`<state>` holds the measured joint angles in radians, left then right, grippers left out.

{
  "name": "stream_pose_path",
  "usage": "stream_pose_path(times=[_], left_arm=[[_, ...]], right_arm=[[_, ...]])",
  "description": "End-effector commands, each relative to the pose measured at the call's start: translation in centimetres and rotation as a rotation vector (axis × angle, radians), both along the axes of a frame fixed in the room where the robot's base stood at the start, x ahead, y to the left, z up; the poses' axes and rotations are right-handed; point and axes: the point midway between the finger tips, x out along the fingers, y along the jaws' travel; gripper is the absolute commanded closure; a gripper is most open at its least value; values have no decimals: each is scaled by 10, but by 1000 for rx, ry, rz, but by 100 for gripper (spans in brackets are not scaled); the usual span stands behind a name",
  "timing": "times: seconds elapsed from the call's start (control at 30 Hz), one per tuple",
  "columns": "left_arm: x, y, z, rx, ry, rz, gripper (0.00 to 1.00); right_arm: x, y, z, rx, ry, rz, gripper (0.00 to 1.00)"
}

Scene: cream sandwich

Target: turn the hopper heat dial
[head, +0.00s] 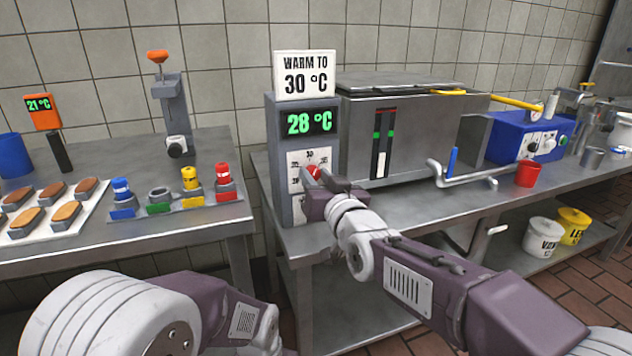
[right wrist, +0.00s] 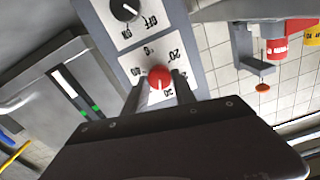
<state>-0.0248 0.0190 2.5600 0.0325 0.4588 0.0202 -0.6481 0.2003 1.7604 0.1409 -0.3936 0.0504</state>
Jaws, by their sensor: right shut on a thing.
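The red heat dial (head: 313,172) sits on a white scale plate on the front of the grey control column (head: 272,165). My right gripper (head: 320,177) is at the dial and shut on it. In the right wrist view the red dial (right wrist: 160,77) lies between the two fingers, its white mark visible against the numbered scale. The green display (head: 309,122) on the column reads 28 °C. A sign (head: 305,75) above it reads "WARM TO 30 °C". My left arm shows at the lower left; its gripper is not in view.
A black on/off knob (right wrist: 125,9) sits beside the dial plate in the wrist view. The steel hopper (head: 415,130) stands right of the column, with a bent pipe and blue-handled valve (head: 452,162) in front. A red cup (head: 527,174) stands on the bench. Biscuits lie on a tray (head: 88,222) at left.

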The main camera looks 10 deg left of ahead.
Motion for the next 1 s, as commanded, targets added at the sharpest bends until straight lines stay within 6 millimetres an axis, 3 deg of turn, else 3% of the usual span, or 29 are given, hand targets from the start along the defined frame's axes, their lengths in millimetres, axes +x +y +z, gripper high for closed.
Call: stream_pose_path(times=[0.5, 1.0], left_arm=[[0, 0, -27, 0, 0, 0, 100], [0, 0, -38, 0, 0, 0, 100]], right_arm=[[1, -1, -4, 371, 252, 0, 100], [1, -1, -2, 542, 368, -1, 100]])
